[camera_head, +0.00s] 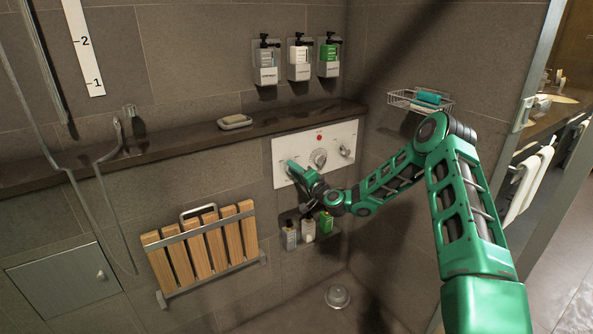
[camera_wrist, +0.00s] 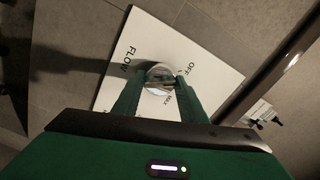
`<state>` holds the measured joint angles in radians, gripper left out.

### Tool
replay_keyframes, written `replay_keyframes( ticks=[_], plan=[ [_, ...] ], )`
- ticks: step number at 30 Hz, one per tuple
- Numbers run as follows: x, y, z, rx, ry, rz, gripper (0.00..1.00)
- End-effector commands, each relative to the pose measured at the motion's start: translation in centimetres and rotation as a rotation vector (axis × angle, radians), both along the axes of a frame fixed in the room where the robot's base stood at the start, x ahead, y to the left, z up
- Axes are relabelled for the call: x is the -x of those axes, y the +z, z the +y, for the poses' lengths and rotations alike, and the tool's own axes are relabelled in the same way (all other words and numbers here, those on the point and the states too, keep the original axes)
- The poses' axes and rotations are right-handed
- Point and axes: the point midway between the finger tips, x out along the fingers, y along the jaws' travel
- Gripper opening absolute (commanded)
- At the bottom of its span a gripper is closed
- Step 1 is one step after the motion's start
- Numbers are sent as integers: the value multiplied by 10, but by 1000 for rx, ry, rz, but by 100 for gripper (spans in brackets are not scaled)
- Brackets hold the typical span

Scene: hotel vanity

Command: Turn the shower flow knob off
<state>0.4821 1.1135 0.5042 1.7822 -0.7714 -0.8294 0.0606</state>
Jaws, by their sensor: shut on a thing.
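The white shower control panel (camera_head: 333,134) is on the tiled wall below the dark ledge, and it fills much of the wrist view (camera_wrist: 205,60). It carries several controls in a row. The flow knob (camera_wrist: 158,72) is a shiny metal knob with FLOW, OFF and MAX printed around it. My gripper (camera_head: 293,167) is at the left end of the panel. In the wrist view its two green fingers (camera_wrist: 160,92) are on either side of the knob and shut on it. In the head view my gripper hides the knob.
A middle dial (camera_head: 319,158) and a right lever (camera_head: 344,150) are beside my gripper. A small shelf with bottles (camera_head: 309,229) is just below. A folded wooden seat (camera_head: 205,248) is at lower left. A wire basket (camera_head: 405,101) hangs on the right wall near my arm.

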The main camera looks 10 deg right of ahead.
Motion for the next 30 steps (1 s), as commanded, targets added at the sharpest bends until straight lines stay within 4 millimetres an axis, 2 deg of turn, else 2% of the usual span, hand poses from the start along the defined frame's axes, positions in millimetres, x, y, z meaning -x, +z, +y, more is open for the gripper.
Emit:
replay_keyframes(
  ticks=[1,13,30],
  plan=[
    [-3,6,-5,32,-10,-22,16],
    [-3,7,-5,202,-10,-78,16],
    [-3,7,-4,226,-9,-85,16]
  ],
)
